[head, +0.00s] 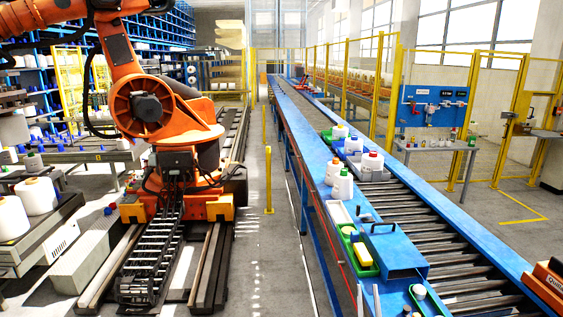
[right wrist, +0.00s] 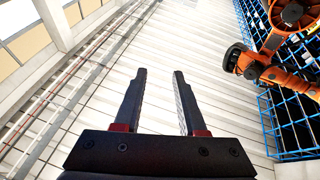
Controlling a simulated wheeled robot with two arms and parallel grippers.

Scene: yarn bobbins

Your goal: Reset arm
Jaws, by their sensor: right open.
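My right gripper (right wrist: 160,75) is open in the right wrist view. Its two dark fingers stand apart with nothing between them, pointing up toward the white ceiling. In the head view, two thin upright tips at the bottom edge look like the fingers of my right gripper (head: 369,296), in front of the blue conveyor (head: 292,127). They are small there and touch nothing that I can make out. My left gripper is in neither view.
The roller conveyor carries a blue box (head: 394,252), a white bottle (head: 343,186) and green trays. An orange robot arm (head: 150,105) stands on rails at the left. White bobbins (head: 38,196) stand at far left. A yellow post (head: 268,180) stands in the aisle; floor beside it is clear.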

